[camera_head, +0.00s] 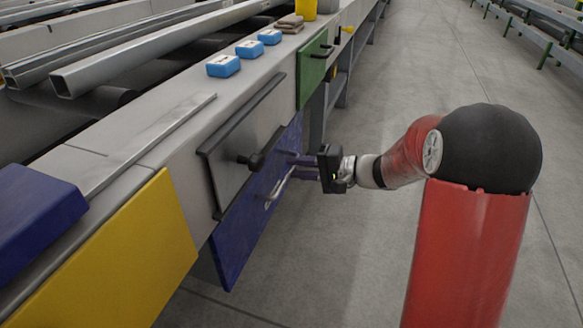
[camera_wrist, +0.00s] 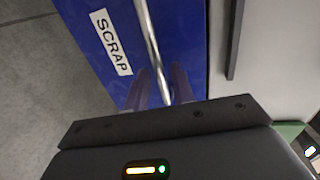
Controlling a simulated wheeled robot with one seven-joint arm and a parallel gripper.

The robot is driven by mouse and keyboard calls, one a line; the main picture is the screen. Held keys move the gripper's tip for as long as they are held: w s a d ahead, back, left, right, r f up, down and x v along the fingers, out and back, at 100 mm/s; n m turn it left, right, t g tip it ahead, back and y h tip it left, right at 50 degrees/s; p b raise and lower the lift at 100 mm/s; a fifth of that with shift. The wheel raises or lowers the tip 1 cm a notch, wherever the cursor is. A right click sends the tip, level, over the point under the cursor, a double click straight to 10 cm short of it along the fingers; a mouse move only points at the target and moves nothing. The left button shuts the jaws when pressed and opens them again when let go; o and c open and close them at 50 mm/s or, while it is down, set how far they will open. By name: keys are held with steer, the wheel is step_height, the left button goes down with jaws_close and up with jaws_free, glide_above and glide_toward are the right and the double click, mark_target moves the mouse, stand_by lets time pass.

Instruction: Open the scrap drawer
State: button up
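The scrap drawer (camera_head: 247,215) has a blue front and looks closed. It also fills the upper part of the wrist view, where a white SCRAP label (camera_wrist: 111,42) shows beside its silver bar handle (camera_wrist: 149,32). The handle (camera_head: 279,187) also shows in the head view. My gripper (camera_head: 291,166) is at the drawer front, at the handle's far end. Its two dark blue fingers (camera_wrist: 163,75) lie on either side of the bar in the wrist view, apart from each other, with a small gap visible beside the bar. Whether either finger touches the bar is unclear.
A grey panel with a dark bar and black knob (camera_head: 250,160) is just above and left of the drawer. A yellow panel (camera_head: 125,262) and a green drawer (camera_head: 312,72) flank it. Several blue blocks (camera_head: 223,66) rest on the table top.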

steer(key=shift+x, duration=1.05)
steer(key=shift+c, duration=0.4)
jaws_close()
